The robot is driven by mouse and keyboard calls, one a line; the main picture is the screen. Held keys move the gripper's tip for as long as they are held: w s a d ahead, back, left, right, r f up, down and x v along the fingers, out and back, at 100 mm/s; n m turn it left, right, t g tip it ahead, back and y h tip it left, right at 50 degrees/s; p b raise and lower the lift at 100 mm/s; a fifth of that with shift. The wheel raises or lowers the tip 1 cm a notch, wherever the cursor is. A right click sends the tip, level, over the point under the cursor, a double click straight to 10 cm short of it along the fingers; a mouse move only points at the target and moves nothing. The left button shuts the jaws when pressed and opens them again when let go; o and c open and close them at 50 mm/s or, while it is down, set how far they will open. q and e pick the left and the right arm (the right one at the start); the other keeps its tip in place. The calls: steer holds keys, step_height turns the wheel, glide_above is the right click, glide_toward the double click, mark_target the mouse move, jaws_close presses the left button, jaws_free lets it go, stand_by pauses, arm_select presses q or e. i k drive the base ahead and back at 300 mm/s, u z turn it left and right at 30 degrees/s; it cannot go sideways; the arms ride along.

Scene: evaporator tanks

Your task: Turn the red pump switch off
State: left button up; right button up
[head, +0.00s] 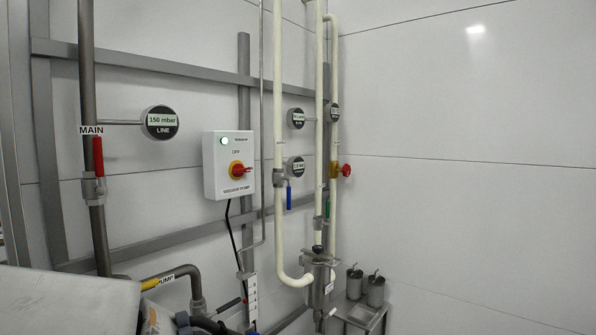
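The red pump switch (239,170) is a red rotary knob on a yellow round plate. It sits on the front of a white control box (215,182) fixed to the wall frame, left of the middle in the head view. Its red handle points roughly sideways to the right. A pale green-white lamp (224,141) shows at the box's upper left and looks lit. The small lettering around the knob is hard to read; a label below it seems to name a vacuum pump. Neither of my grippers is in view.
Cream pipes (279,120) with gauges, a blue-handled valve (289,196) and a red valve knob (346,170) stand right of the box. A grey MAIN pipe (88,110) with a red lever (98,157) is on the left. A pale block (70,300) fills the lower left.

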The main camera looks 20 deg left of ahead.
mark_target(238, 170)
steer(key=z, duration=0.05)
steer(key=i, duration=0.7)
steer(key=u, duration=0.75)
steer(key=i, duration=0.65)
steer(key=u, duration=0.6)
